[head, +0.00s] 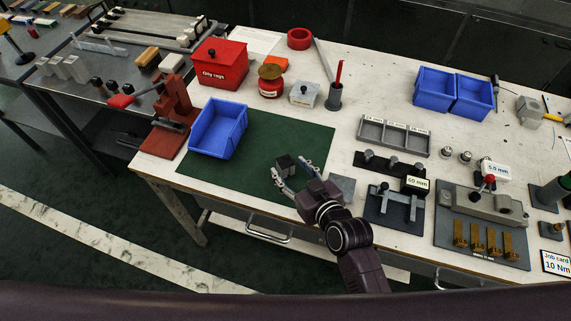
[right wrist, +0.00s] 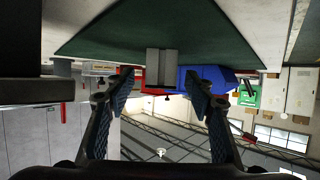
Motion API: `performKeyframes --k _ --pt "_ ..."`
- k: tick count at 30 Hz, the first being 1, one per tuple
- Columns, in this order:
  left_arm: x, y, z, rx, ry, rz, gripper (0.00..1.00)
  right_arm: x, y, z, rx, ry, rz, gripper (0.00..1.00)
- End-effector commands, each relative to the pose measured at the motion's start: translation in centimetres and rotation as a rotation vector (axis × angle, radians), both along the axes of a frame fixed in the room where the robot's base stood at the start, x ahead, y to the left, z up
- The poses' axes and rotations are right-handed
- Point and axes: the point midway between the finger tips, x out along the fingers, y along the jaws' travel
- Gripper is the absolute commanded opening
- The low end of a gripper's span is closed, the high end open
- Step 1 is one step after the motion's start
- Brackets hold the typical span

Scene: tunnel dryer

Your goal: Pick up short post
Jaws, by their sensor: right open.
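A short dark grey block (head: 286,163), which looks like the short post, stands on the green mat (head: 245,160). My right gripper (head: 291,172) is low over the mat, its open fingers pointing at the block. In the right wrist view, which is upside down, the grey post (right wrist: 162,63) shows ahead in the gap between the fingertips (right wrist: 159,82). Clear space shows on both sides of it, and neither finger visibly touches it. My left gripper is in neither view.
A red box (head: 220,62) is behind. A grey plate (head: 342,187) and a dark fixture (head: 394,208) lie to the right.

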Motion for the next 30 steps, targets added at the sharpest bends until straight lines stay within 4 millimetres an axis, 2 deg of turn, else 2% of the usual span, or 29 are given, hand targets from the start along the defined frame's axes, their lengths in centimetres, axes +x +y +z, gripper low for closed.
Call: performKeyframes --k 6,11,16,27,30 --pt "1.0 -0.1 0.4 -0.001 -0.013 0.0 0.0 2.2 1.3 -0.8 0.0 0.0 0.0 0.49" --pt "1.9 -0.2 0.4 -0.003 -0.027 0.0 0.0 2.7 1.5 -1.0 -0.001 0.0 0.0 0.49" --pt "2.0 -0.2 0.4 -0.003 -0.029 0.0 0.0 2.6 1.5 -1.1 -0.001 0.0 0.0 0.49" --pt "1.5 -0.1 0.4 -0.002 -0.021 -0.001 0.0 2.6 1.5 -1.1 -0.001 0.0 0.0 0.09" --pt "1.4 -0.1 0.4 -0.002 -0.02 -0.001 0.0 2.6 1.5 -1.0 -0.001 0.0 0.0 0.0"
